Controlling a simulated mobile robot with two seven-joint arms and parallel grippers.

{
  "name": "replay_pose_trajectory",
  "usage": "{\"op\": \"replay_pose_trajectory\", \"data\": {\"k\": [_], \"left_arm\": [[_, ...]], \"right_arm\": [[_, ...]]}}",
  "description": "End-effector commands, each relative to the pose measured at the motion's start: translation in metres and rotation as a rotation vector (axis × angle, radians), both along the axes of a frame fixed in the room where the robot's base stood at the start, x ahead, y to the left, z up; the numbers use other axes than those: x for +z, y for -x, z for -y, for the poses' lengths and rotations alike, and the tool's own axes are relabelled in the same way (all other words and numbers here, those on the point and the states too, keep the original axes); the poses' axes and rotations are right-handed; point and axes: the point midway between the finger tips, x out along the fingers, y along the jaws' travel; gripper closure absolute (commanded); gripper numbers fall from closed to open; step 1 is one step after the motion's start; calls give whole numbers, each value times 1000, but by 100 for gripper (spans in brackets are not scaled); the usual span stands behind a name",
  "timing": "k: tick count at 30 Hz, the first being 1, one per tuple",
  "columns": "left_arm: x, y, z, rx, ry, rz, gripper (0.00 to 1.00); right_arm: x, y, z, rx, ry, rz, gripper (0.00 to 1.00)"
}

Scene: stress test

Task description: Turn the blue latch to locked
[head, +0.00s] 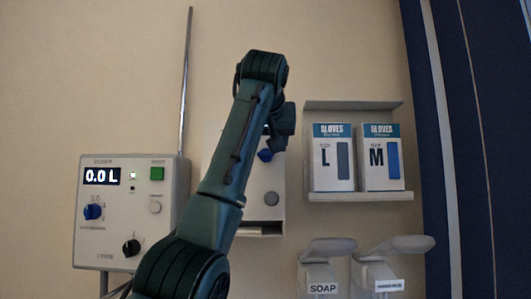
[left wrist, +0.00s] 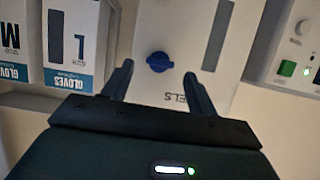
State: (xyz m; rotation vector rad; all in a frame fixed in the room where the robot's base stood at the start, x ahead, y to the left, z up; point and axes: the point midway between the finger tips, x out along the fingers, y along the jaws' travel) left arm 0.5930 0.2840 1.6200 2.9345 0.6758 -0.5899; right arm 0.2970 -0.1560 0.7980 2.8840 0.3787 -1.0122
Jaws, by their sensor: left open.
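The blue latch (head: 265,155) is a small round knob with a raised grip on the front of a pale wall-mounted towel dispenser (head: 257,182). In the left wrist view, which is upside down, the latch (left wrist: 160,62) shows face-on, its grip lying roughly across the picture. My left gripper (left wrist: 158,72) is open and empty, its two dark fingers spread on either side of the latch in that picture. I cannot tell how far the fingertips are from it. In the head view, my left arm covers part of the dispenser and the fingers are hard to make out. My right gripper is not in view.
A control box (head: 130,222) with a "0.0 L" display, a blue knob (head: 92,212) and a green button (head: 157,173) is left of the dispenser. A shelf (head: 355,106) with two glove boxes is at right. Soap dispensers (head: 322,275) are below it.

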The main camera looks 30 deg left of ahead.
Motion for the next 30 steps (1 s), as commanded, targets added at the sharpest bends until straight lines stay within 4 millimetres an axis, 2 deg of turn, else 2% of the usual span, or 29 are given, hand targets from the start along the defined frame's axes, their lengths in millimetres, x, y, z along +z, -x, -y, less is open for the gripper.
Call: {"op": "replay_pose_trajectory", "data": {"k": [6,13,19,30], "left_arm": [[18,43,22,-2,-2,4,42],[34,75,37,-1,-1,2,42],[39,85,41,0,-1,0,42],[39,85,41,1,-1,-1,42]], "right_arm": [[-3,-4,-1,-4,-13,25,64],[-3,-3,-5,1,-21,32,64],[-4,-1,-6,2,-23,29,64],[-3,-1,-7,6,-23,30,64]]}}
